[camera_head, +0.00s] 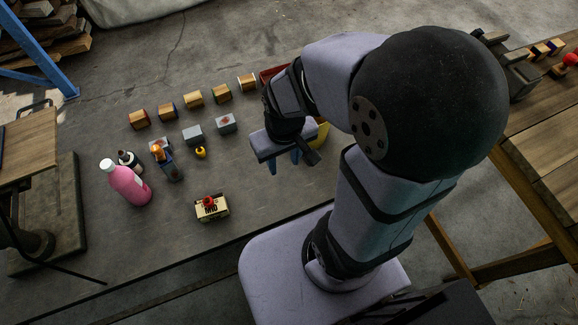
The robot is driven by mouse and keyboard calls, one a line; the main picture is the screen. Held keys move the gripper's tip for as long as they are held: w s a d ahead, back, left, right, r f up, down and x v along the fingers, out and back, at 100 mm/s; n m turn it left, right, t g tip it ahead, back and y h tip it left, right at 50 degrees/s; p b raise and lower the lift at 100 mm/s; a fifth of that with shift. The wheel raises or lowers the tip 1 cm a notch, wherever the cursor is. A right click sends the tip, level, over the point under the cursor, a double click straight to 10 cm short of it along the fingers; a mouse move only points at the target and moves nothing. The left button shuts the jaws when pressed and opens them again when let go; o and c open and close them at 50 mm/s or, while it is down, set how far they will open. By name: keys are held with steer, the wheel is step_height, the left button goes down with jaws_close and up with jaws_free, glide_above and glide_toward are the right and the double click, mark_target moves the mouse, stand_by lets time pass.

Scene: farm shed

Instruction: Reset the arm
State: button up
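My arm (375,205) rises from its base beside the dark table and bends over the table's right part. My gripper (284,163) hangs above the table with its two blue fingertips apart and nothing visible between them. A yellow thing (322,132) shows partly behind the gripper, mostly hidden by my arm.
On the dark table (120,245) stand a row of wooden blocks (193,97), grey blocks (192,134), a pink bottle (128,184), a dark bottle, an orange-topped tool and a cream box (211,207). The front left is clear.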

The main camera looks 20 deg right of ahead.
steer(key=shift+s+r+m+g, duration=0.15)
steer(key=shift+s+r+g, duration=0.15)
steer(key=shift+s, duration=0.45)
steer(key=shift+s+r+m+g, duration=0.15)
steer(key=shift+s+r+g, duration=0.1)
steer(key=shift+s, duration=0.5)
